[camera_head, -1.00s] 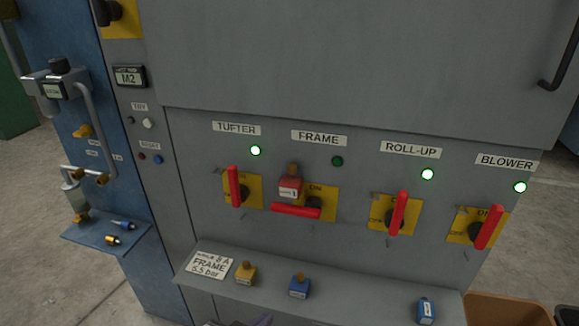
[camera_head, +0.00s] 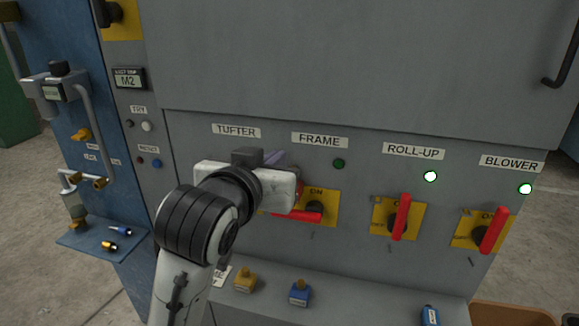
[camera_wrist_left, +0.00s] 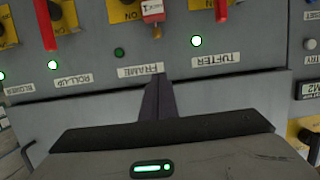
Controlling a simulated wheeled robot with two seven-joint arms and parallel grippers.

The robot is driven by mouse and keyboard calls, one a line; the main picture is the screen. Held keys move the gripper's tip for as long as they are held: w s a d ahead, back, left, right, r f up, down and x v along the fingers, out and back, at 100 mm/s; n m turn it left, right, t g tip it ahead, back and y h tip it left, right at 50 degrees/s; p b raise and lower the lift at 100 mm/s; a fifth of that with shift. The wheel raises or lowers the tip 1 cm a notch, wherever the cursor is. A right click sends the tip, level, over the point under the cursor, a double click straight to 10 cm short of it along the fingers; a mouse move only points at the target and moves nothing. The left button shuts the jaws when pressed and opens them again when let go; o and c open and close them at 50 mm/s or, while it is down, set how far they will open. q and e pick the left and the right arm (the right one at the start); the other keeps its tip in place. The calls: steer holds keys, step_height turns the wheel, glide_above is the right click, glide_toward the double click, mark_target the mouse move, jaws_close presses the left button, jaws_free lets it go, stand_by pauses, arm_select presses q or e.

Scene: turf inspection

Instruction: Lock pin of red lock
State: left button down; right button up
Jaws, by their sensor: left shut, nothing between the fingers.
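The red lock (camera_head: 299,187) hangs at the FRAME switch on the grey cabinet. In the head view my left gripper hides most of it. The left wrist view shows the lower part of its picture, with the red body (camera_wrist_left: 152,10) at the top edge and the brass pin (camera_wrist_left: 157,31) pointing toward the FRAME label. The red FRAME handle (camera_head: 297,216) lies horizontal. My left gripper (camera_head: 275,158) is shut and empty, its dark fingers in front of the panel near the lock's pin end. In the wrist view the fingertips (camera_wrist_left: 158,78) overlap the FRAME label, apart from the pin. My right gripper is out of view.
The red ROLL-UP handle (camera_head: 401,216) and BLOWER handle (camera_head: 492,230) stand nearly upright at right. The TUFTER handle (camera_wrist_left: 221,10) shows in the wrist view. A yellow lock (camera_head: 244,281) and blue locks (camera_head: 299,293) (camera_head: 428,315) stand on the shelf below.

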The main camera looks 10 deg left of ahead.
arm_select(q)
steer(key=shift+w, duration=0.1)
steer(key=x, duration=1)
steer(key=shift+p, duration=0.3)
step_height(320, 180, down, 3)
steer(key=shift+r, duration=0.15)
steer(key=shift+f, duration=0.7)
steer(key=shift+f, duration=0.1)
steer(key=shift+f, duration=0.95)
